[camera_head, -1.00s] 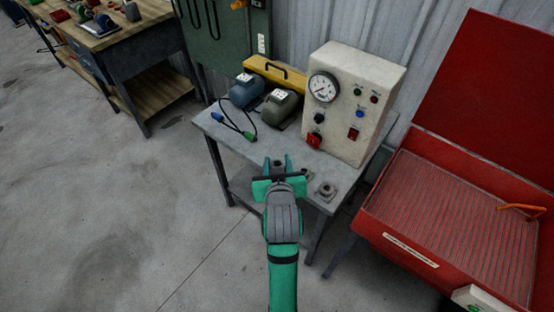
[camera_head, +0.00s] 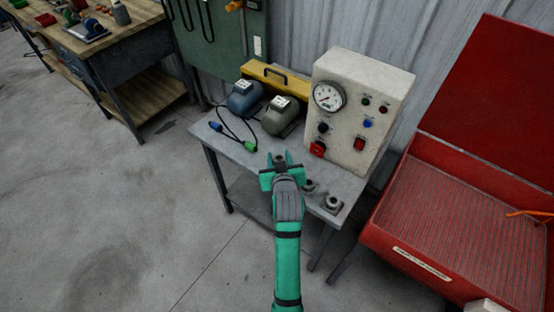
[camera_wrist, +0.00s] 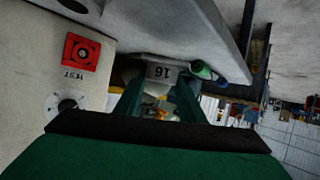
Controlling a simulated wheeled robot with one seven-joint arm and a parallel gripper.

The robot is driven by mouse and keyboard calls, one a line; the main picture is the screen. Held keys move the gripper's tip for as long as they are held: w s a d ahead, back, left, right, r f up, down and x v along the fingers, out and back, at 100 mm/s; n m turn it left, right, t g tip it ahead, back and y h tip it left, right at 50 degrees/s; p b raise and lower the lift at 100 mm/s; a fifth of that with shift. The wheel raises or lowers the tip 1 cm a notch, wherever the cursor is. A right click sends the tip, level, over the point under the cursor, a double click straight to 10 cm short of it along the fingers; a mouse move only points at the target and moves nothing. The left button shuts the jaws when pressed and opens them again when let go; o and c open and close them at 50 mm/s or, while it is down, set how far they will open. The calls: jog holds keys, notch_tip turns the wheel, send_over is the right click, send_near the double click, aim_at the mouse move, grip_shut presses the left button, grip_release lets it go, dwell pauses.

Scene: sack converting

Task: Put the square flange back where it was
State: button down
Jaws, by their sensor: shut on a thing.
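My gripper (camera_head: 280,157) is shut on a small grey flange (camera_head: 279,160), held at the fingertips over the front part of the grey table (camera_head: 240,152). Two other grey flanges stand on the table to the right of my gripper: one with a squarish base (camera_head: 333,204) near the right front corner, and a smaller-looking one (camera_head: 309,186), partly hidden by my arm.
A white control box (camera_head: 362,105) with a gauge stands behind on the right. Blue (camera_head: 245,97) and grey-green (camera_head: 280,115) motors and a cable with a green plug (camera_head: 249,146) lie behind and left. A red open basin (camera_head: 450,235) stands right of the table.

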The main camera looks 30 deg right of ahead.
jog(key=f, duration=0.1)
jog(key=w+f, duration=0.1)
jog(key=f, duration=0.1)
jog(key=shift+d, duration=0.2)
jog(key=shift+f, duration=0.5)
jog(key=shift+f, duration=0.1)
jog(key=c, duration=1.2)
grip_release()
